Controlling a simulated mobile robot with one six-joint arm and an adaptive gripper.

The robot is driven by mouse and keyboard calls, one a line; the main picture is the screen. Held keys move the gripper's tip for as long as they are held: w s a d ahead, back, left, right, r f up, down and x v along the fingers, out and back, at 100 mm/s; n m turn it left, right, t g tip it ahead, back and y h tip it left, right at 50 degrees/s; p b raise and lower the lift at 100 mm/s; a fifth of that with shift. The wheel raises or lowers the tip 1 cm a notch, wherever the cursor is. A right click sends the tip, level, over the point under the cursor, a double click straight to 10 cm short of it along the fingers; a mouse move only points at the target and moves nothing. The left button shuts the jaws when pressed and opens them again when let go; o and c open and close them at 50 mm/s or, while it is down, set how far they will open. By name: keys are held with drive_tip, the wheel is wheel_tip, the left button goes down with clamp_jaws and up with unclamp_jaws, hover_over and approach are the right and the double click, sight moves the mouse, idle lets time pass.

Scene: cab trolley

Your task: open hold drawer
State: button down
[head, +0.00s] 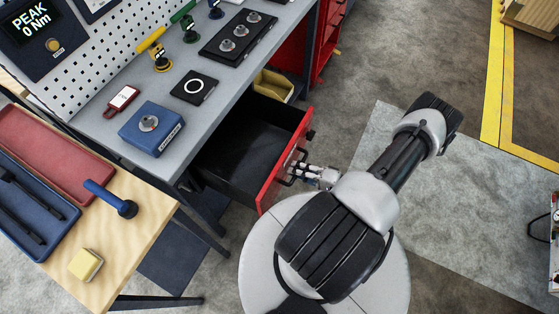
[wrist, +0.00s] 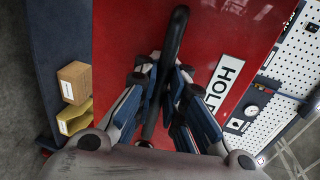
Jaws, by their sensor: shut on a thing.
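The hold drawer (head: 245,140) hangs pulled out from under the grey bench in the head view. Its dark inside looks empty and its red front faces my arm. In the wrist view the red front (wrist: 125,35) fills the middle, with a white label (wrist: 225,78) reading "HOL", its end hidden by a finger. My gripper (head: 302,172) is at the drawer front. In the wrist view my gripper (wrist: 161,78) is shut on the black bar handle (wrist: 178,30), with the blue-padded fingers on both sides of it. Part of the handle is hidden between the fingers.
The grey bench (head: 215,65) carries a blue box (head: 150,130) and several knobs and tools. A yellow bin (head: 275,84) sits beyond the drawer. A wooden table (head: 135,225) with trays stands at left. Open floor (head: 350,95) lies right of the drawer.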

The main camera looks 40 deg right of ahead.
drive_tip(key=shift+v, duration=1.15)
drive_tip(key=c, duration=2)
unclamp_jaws()
drive_tip(key=shift+f, duration=0.1)
drive_tip(key=shift+o, duration=0.2)
drive_tip(key=shift+s, duration=0.1)
drive_tip(key=v, duration=1.2)
